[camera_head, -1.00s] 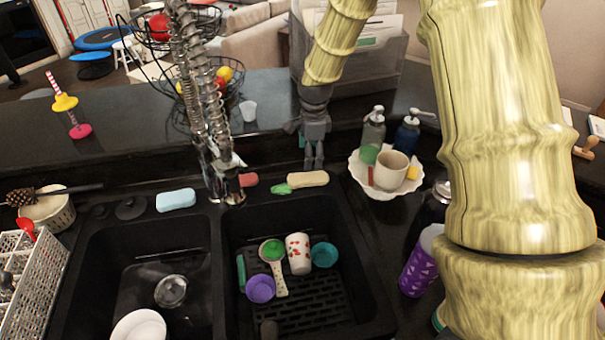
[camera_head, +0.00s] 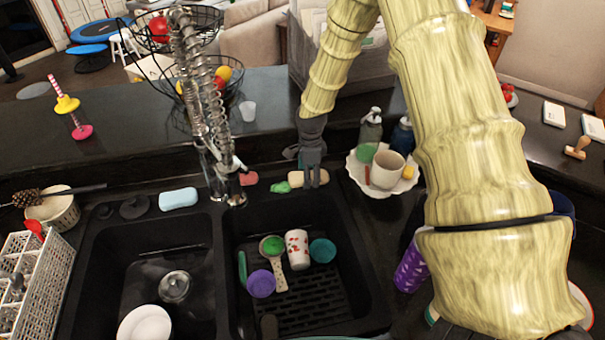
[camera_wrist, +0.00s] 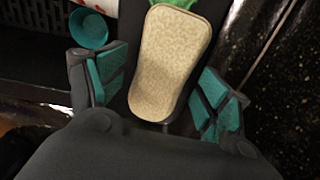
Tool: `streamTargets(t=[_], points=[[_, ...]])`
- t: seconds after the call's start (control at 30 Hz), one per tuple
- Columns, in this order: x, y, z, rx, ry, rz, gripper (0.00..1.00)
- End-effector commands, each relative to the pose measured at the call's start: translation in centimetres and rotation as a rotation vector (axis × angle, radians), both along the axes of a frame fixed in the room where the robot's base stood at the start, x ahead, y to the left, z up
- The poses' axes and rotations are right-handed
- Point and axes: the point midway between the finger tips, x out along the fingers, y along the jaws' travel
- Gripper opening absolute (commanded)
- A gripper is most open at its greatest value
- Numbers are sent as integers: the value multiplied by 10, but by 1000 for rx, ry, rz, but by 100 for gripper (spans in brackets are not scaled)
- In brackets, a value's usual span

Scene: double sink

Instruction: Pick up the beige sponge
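The beige sponge (camera_head: 296,179) lies on the back rim of the right sink basin, partly hidden by my gripper in the head view. In the wrist view the sponge (camera_wrist: 168,62) is long and rounded, with its near end between my fingers. My gripper (camera_head: 311,180) is above it and pointing down. The wrist view shows my gripper (camera_wrist: 160,95) open, one finger on each side of the sponge with gaps to both. A green item (camera_head: 280,187) touches or lies close to the sponge's left end.
A metal faucet (camera_head: 205,110) stands left of my gripper. A white scalloped dish (camera_head: 358,176) with a cup (camera_head: 387,168) stands to the right, with soap bottles behind. The right basin holds a patterned cup (camera_head: 297,250) and several small bowls and utensils.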

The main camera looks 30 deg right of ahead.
Motion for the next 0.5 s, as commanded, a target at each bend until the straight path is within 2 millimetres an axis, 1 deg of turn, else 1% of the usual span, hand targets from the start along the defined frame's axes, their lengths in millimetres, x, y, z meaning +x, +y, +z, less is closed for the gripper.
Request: streamTargets(t=[0.2,0.27,0.3,0.43,0.47,0.5], points=[[23,2,-15,-2,20,5,76],[28,3,-19,-2,27,7,76],[31,4,-21,-2,30,8,69],[35,6,-23,-2,33,11,45],[35,6,-23,-2,33,10,42],[34,6,-22,-1,32,10,42]])
